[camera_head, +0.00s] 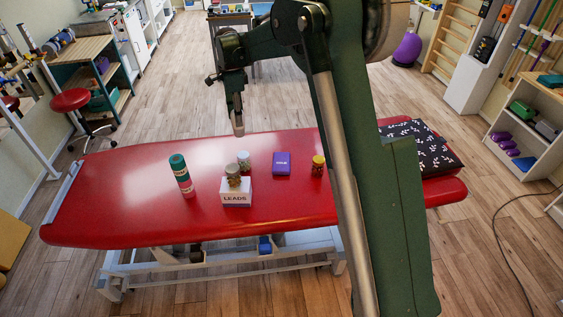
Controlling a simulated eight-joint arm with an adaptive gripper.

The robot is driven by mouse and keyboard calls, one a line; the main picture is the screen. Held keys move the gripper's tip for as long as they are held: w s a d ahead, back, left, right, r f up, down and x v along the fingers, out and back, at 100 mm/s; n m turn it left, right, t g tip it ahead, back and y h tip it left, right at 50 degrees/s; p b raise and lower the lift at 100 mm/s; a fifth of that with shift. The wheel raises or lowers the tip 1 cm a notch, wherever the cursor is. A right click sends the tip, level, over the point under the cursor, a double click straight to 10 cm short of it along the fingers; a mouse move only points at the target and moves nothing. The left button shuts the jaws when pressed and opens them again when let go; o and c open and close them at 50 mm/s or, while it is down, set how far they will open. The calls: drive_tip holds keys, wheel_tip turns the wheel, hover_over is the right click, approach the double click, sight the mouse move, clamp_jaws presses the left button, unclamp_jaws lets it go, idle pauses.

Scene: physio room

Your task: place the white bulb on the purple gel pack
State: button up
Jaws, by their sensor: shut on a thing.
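The purple gel pack (282,164) lies on the red treatment table, right of its middle, with pale marking on its front side. Nothing rests on it. My gripper (237,126) points down over the table's far edge, behind and left of the pack. It is shut on a small pale thing at its tip, which seems to be the white bulb; its shape is mostly hidden. No other white bulb shows clearly.
The table's left part is clear.

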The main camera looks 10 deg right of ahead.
drive_tip(key=w+d, duration=0.3)
drive_tip(key=d, duration=1.5)
wheel_tip(320, 180, down, 11)
drive_tip(key=shift+p, duration=0.3)
drive_tip(key=shift+f, duration=0.1)
wheel_tip(320, 180, down, 6)
drive_tip(key=shift+b, duration=0.3)
drive_tip(key=shift+f, duration=1.9)
drive_tip(key=shift+f+b, duration=0.15)
drive_tip(key=shift+b, duration=0.2)
